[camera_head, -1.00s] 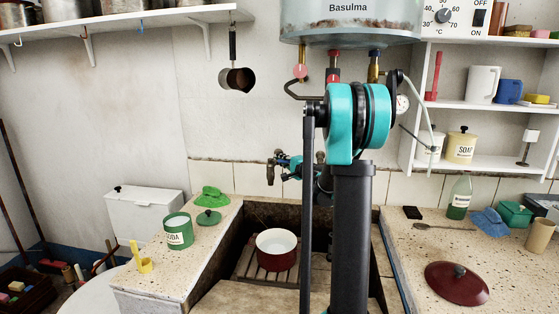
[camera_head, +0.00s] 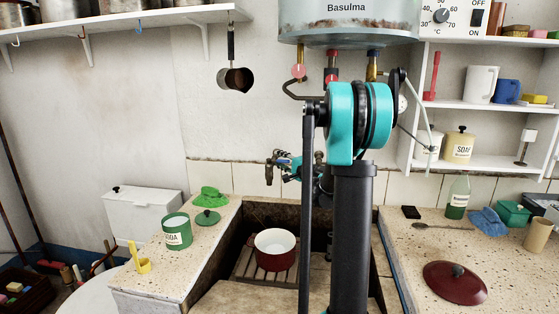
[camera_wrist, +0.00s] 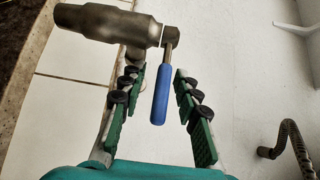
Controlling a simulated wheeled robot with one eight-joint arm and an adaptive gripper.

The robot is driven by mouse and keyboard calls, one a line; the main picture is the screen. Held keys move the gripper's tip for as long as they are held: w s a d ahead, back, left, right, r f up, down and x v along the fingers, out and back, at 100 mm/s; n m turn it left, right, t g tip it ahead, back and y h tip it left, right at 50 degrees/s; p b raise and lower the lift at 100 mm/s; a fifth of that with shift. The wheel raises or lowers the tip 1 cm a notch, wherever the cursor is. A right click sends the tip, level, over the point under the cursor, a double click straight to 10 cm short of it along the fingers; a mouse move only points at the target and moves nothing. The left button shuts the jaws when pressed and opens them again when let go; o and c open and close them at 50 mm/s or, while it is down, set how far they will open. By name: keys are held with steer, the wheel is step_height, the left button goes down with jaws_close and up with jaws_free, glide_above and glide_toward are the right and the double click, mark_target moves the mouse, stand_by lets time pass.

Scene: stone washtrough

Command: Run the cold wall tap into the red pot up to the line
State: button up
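The cold wall tap is a grey metal body (camera_wrist: 108,24) with a blue lever (camera_wrist: 159,92); in the head view the tap (camera_head: 270,172) is on the wall above the trough. My gripper (camera_wrist: 160,73) is open, its green-padded fingers on either side of the blue lever. Gaps show between lever and pads. The gripper also shows in the head view (camera_head: 291,170), partly behind my arm. The red pot (camera_head: 279,263), white inside, stands upright on a slatted rack in the trough, below the tap. No line or water level can be made out in it.
The stone trough (camera_head: 218,273) has speckled counters on both sides. A green soda tin (camera_head: 178,236) and yellow scoop (camera_head: 144,265) are at left. A dark red lid (camera_head: 455,287) lies on the right counter. A tank (camera_head: 350,25) hangs above. A dark hose (camera_wrist: 293,145) is right of my gripper.

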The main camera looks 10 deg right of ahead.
mark_target(287, 162)
steer(key=shift+v, duration=3.2)
steer(key=s+a+f+n+g, duration=0.4)
steer(key=s+a+f, duration=0.25)
steer(key=s, duration=0.25)
steer(key=s+a+f+n+g, duration=0.35)
steer(key=s+a+f, duration=0.3)
steer(key=s, duration=0.25)
steer(key=s+d+f+n+g+h, duration=0.2)
steer(key=s+f, duration=0.3)
steer(key=s, duration=0.5)
steer(key=s+d+f+n+g+h, duration=0.2)
steer(key=s+f+h, duration=0.3)
steer(key=s, duration=0.6)
steer(key=shift+d+f+n+g, duration=0.35)
steer(key=shift+d+f+n, duration=0.3)
steer(key=shift+f+n, duration=0.15)
